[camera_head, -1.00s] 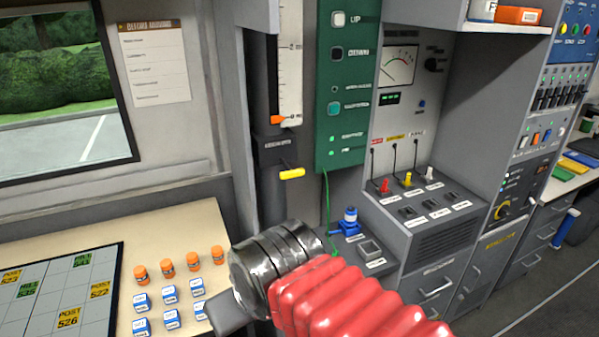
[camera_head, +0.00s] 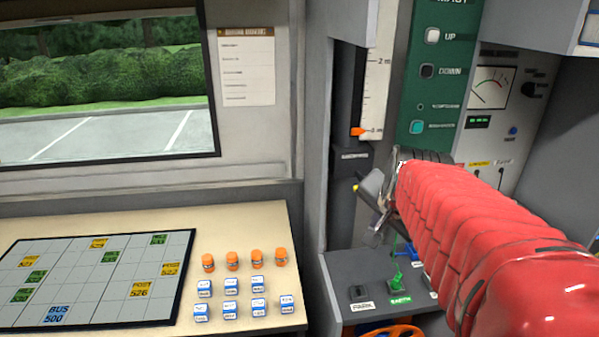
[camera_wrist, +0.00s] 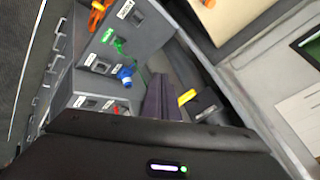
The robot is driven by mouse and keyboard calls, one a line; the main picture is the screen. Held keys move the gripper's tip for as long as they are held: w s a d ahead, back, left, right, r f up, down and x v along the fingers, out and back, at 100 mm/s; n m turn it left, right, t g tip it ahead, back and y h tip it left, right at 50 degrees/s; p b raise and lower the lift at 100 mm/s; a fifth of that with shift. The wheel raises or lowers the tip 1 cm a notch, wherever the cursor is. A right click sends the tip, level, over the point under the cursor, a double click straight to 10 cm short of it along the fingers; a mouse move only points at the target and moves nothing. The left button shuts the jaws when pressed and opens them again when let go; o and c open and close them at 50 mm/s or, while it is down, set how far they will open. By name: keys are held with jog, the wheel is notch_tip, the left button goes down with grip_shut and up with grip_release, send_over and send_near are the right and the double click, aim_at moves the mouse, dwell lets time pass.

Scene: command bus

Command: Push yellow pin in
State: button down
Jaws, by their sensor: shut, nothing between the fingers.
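The yellow pin (camera_wrist: 187,97) sticks out of the dark mast housing (camera_wrist: 208,108) in the wrist view, just right of my gripper (camera_wrist: 159,80). My fingers look closed together and empty, with their tips beside the pin. I cannot tell whether they touch it. In the head view my gripper (camera_head: 370,188) is in front of the mast housing (camera_head: 348,160), below the height scale (camera_head: 375,85). Only a small yellow tip (camera_head: 356,187) shows at its left there, and my red-sleeved arm and gripper hide the rest.
A grey console with a green EARTH fitting (camera_head: 398,280) lies below my arm. It also bears a blue fitting (camera_wrist: 126,74). The green mast panel (camera_head: 430,100) stands behind my arm. The desk (camera_head: 240,230) at left carries a map board (camera_head: 110,270), orange pots and small blocks.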

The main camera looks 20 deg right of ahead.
jog(key=w+d+r+m+t+y, duration=0.1)
jog(key=d+r+m+t, duration=0.1)
jog(key=d+r+m, duration=0.3)
jog(key=shift+w+r+m, duration=0.4)
jog(key=shift+m, duration=0.5)
jog(key=shift+d, duration=0.1)
